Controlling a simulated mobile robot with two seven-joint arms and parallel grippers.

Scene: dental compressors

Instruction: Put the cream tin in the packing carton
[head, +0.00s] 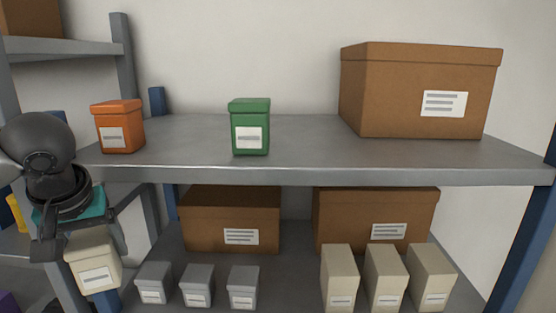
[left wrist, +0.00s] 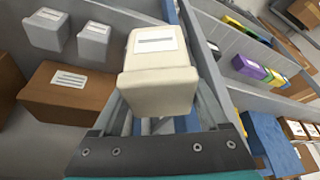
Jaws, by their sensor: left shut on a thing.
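The cream tin (head: 93,262) is a small lidded box with a white label, at the lower left of the head view. My left gripper (head: 84,232) is shut on it and holds it in the air at the left end of the shelving. In the left wrist view the cream tin (left wrist: 158,75) sits between the fingers, label showing. A large brown carton (head: 405,95) with a white label stands on the upper shelf at right. Two more brown cartons (head: 232,220) (head: 372,220) stand on the lower shelf. I cannot tell which is the packing carton. My right gripper is out of view.
An orange tin (head: 121,128) and a green tin (head: 250,130) stand on the upper shelf (head: 190,145), with free room between and right of them. Several grey tins (head: 197,284) and tall beige boxes (head: 385,275) line the lower shelf. A blue post (head: 525,245) stands at right.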

